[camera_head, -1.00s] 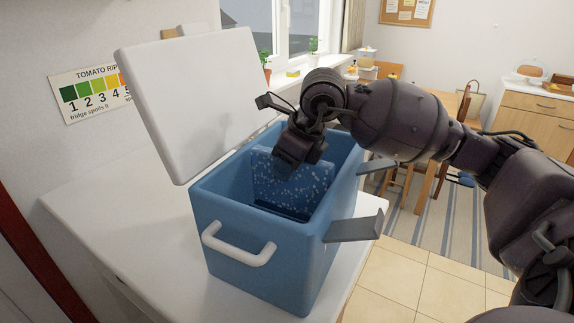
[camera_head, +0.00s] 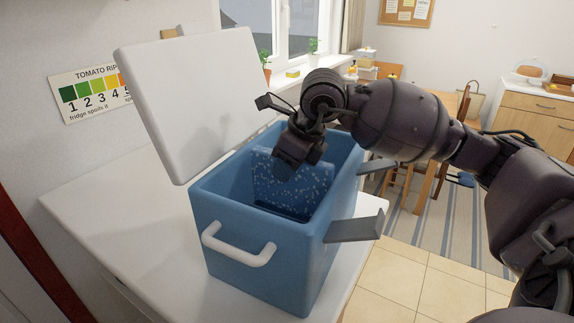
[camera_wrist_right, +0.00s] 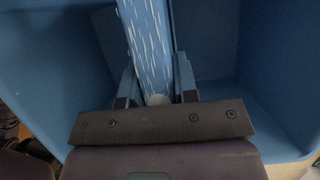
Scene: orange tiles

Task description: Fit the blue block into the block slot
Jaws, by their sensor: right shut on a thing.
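The blue block (camera_head: 288,188) is a flat, dark blue slab with white speckles, upright inside an open blue cooler box (camera_head: 255,232). My right gripper (camera_head: 292,170) reaches down into the box from above and is shut on the block's upper part. In the right wrist view, the block (camera_wrist_right: 146,45) shows edge-on as a streaked strip between the two fingers (camera_wrist_right: 156,98). A dark strip (camera_head: 283,213) shows below the block's lower edge; it may be part of the block slot, but I cannot tell whether the block is in it. My left gripper is out of view.
The white lid (camera_head: 195,100) stands open at the box's back left. A white handle (camera_head: 240,248) is on the front, and grey latches (camera_head: 355,228) stick out on the right. The box stands on a white counter (camera_head: 130,215). Its left part is clear.

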